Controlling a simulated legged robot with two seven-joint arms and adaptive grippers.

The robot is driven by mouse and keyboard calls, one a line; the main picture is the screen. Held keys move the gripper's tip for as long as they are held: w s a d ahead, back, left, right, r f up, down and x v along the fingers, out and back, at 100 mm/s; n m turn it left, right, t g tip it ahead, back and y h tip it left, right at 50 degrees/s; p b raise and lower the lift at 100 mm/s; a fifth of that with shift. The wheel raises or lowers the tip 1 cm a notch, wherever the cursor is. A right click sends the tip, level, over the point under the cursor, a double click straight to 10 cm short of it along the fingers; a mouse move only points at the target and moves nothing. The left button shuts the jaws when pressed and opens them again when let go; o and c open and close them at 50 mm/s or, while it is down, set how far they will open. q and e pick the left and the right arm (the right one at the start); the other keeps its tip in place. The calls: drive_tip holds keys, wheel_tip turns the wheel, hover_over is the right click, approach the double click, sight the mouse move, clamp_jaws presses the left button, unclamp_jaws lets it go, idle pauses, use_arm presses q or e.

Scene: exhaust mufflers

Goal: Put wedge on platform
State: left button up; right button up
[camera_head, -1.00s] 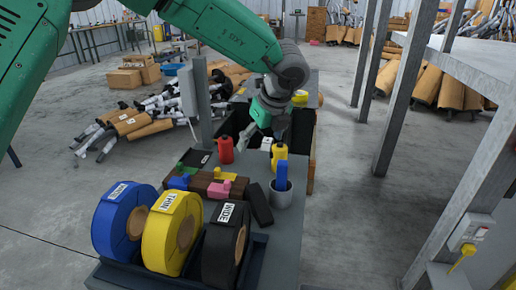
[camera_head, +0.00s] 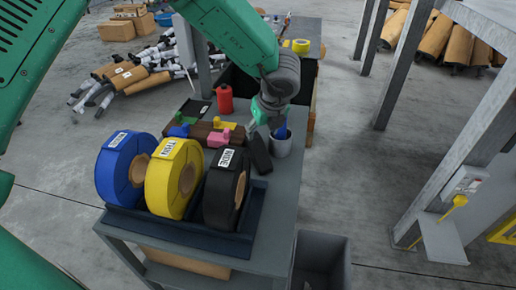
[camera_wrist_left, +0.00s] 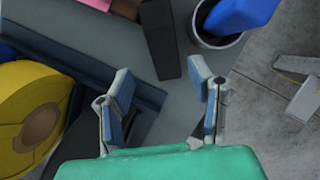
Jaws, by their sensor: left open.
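The dark wedge (camera_head: 260,153) lies on the grey table top (camera_head: 288,180), beside the grey cup. In the left wrist view the wedge (camera_wrist_left: 160,38) lies ahead of the fingertips, near the middle. My left gripper (camera_head: 263,125) is above the table by the wedge and the cup, partly covering the cup. In the left wrist view my left gripper (camera_wrist_left: 160,82) is open, with nothing between its fingers. I cannot tell which surface is the platform. My right gripper is not in view.
The grey cup (camera_head: 281,148) holds a blue item (camera_wrist_left: 240,14). Blue, yellow (camera_head: 168,180) and black tape rolls stand in a dark tray (camera_head: 254,220). A block with coloured pegs (camera_head: 203,134) and a red bottle (camera_head: 225,99) sit behind. A grey bin (camera_head: 325,240) stands below the table.

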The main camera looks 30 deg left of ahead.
sight(259, 148)
use_arm(q)
drive_tip(key=x, duration=0.6)
drive_tip(key=shift+d+f+b, duration=0.1)
drive_tip(key=shift+b, duration=0.2)
drive_tip(key=x, duration=0.5)
drive_tip(key=shift+d+f+b, duration=0.2)
drive_tip(key=shift+d+b, duration=0.1)
drive_tip(key=shift+b, duration=0.1)
drive_tip(key=shift+r, duration=0.1)
clamp_jaws()
drive_tip(key=shift+r, duration=0.15)
wheel_tip(259, 148, up, 28)
drive_tip(key=p, duration=0.3)
drive_tip(key=shift+f+p, duration=0.2)
drive_tip(key=shift+p, duration=0.2)
